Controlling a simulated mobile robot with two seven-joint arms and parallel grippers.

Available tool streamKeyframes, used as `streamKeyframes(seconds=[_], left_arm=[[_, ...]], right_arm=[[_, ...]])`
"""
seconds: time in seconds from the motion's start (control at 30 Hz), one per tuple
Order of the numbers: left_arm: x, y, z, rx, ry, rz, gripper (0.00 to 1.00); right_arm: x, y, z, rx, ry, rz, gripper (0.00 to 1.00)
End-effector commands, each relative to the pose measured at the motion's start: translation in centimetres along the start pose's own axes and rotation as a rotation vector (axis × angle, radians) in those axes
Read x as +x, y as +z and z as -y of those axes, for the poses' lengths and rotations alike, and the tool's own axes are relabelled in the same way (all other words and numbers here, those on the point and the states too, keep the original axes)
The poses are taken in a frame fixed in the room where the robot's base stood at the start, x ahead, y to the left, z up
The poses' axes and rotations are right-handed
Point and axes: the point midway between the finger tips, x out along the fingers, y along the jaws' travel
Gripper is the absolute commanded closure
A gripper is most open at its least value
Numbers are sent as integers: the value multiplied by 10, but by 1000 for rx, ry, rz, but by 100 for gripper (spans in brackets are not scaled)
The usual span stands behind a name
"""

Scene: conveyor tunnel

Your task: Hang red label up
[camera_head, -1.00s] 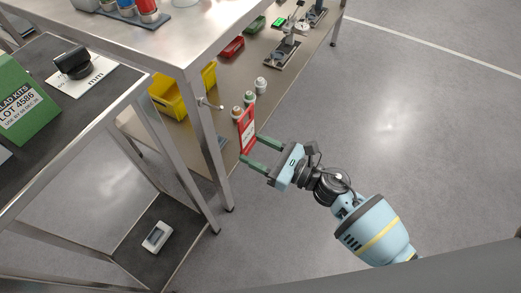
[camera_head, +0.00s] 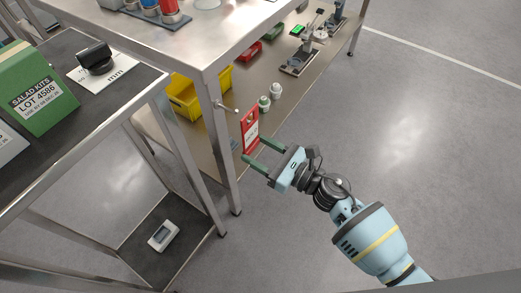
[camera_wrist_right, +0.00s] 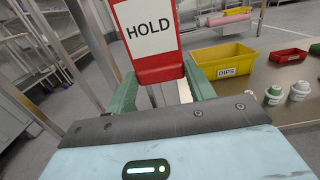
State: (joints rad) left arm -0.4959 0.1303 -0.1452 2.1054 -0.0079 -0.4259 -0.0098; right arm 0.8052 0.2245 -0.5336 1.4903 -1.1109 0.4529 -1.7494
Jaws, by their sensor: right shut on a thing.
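The red label (camera_head: 250,131) is a flat red tag with a white panel. The panel reads HOLD in the right wrist view (camera_wrist_right: 150,38). My right gripper (camera_head: 259,151) is shut on the label's lower red end and holds it roughly upright, above the lower shelf's outer edge. A small metal peg (camera_head: 228,108) with a round tip sticks out from the steel table's leg. In the head view the label's top is just right of the peg tip; they appear apart, though depth is hard to judge. The label's top is cut off in the wrist view. My left gripper is not in view.
The table's leg (camera_head: 222,150) stands left of the label. A cart (camera_head: 100,120) stands at left. The floor at right is clear.

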Motion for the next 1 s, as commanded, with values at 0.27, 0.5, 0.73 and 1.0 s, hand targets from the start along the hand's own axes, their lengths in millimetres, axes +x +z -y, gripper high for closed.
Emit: streamKeyframes(seconds=[0.27, 0.5, 0.73, 1.0], left_arm=[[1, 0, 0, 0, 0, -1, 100], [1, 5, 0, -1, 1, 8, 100], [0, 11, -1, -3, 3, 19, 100], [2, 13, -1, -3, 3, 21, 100]], right_arm=[[2, 0, 0, -1, 0, 0, 87], [10, 0, 0, -1, 0, 1, 87], [18, -1, 0, -1, 0, 0, 87], [27, -1, 0, 0, 0, 0, 87]])
